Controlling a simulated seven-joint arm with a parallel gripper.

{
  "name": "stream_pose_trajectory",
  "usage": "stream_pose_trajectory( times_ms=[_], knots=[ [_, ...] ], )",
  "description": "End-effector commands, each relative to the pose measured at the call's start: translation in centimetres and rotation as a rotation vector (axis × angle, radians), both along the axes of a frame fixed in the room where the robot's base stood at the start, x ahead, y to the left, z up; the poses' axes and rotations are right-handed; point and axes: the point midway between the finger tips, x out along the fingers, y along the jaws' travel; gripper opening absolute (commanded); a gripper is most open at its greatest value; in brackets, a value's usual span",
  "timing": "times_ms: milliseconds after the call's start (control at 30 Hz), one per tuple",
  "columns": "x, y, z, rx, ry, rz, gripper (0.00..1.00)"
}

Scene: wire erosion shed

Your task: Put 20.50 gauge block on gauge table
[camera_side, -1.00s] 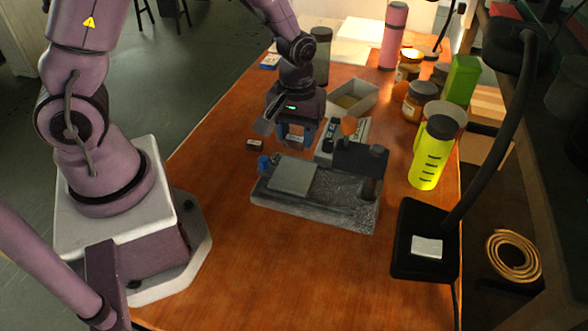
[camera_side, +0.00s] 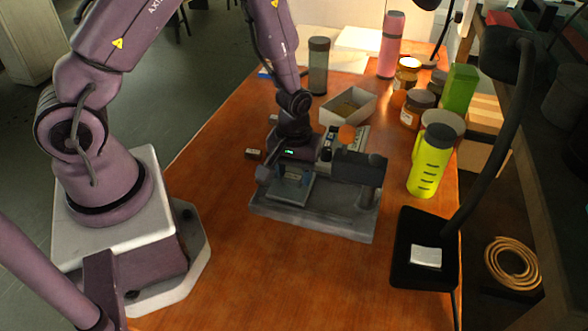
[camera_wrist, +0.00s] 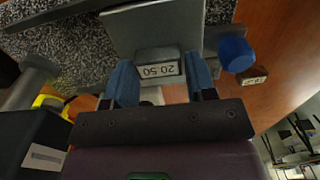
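The 20.50 gauge block (camera_wrist: 160,68) is a small grey block with its number showing on a pale label, upside down in the wrist view. It sits between the two blue fingertips of my gripper (camera_wrist: 162,82), which look closed against its sides. In the side view my gripper (camera_side: 293,173) points down over the gauge table (camera_side: 288,194), a flat grey plate on a speckled stone base. The plate also fills the top middle of the wrist view (camera_wrist: 160,25). I cannot tell whether the block touches the plate. The fingers mostly hide the block in the side view.
Another small dark block (camera_side: 253,154) lies on the bench, left of my gripper. A blue knob (camera_wrist: 236,53) is close beside the plate. An open tray (camera_side: 348,106) and jars stand behind.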

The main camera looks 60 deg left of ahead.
Motion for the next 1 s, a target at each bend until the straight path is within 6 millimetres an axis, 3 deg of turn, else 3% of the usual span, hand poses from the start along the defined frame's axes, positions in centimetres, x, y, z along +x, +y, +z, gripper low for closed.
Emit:
stream_pose_trajectory(
  times_ms=[67, 467, 1000],
  knots=[
    [0.0, 0.0, 0.0, 0.000, 0.000, 0.000, 0.67],
    [0.1, 0.0, 1.0, 0.001, -0.004, 0.000, 0.67],
    [0.1, 0.0, 11.0, 0.000, -0.004, -0.001, 0.67]
  ],
)
